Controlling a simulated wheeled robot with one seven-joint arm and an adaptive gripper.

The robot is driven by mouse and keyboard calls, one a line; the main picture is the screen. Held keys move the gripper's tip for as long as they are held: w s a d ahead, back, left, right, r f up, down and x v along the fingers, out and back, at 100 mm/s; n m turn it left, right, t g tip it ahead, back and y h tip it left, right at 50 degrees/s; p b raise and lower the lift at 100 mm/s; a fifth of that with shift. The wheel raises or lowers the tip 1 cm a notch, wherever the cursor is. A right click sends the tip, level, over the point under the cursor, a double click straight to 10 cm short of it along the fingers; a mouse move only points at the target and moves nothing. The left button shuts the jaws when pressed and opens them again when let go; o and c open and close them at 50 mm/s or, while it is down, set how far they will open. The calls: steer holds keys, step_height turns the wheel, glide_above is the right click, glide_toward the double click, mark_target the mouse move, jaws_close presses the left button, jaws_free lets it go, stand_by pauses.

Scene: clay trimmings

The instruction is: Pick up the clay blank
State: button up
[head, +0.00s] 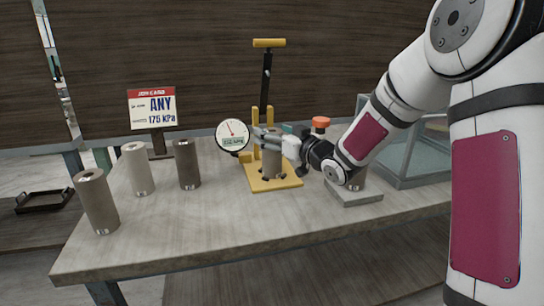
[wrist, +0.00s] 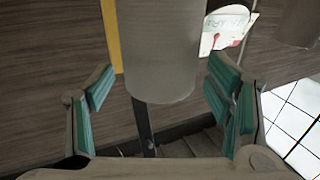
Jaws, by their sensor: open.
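A grey-brown clay blank (head: 271,163), a plain cylinder, stands upright on the yellow base of the press. My gripper (head: 268,138) reaches in from the right at its upper part and partly hides it. In the wrist view a cylinder (wrist: 158,48) fills the space between the teal-padded fingers of my gripper (wrist: 160,82). The fingers are open, with a narrow gap showing on each side. Three more cylinders stand at the left of the table: a brown one (head: 97,203) in front, a paler one (head: 136,168) and a dark one (head: 187,164).
The yellow press (head: 273,184) has a tall handle behind the blank. A round gauge (head: 232,135) stands just left of it, and a sign (head: 152,108) farther left. A grey block (head: 354,194) and a glass case (head: 412,155) lie right. The table front (head: 190,235) is clear.

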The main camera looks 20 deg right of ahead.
steer(key=shift+w+a, duration=0.15)
steer(key=shift+w, duration=0.2)
steer(key=shift+c, duration=0.3)
jaws_close()
steer(key=shift+r, duration=0.1)
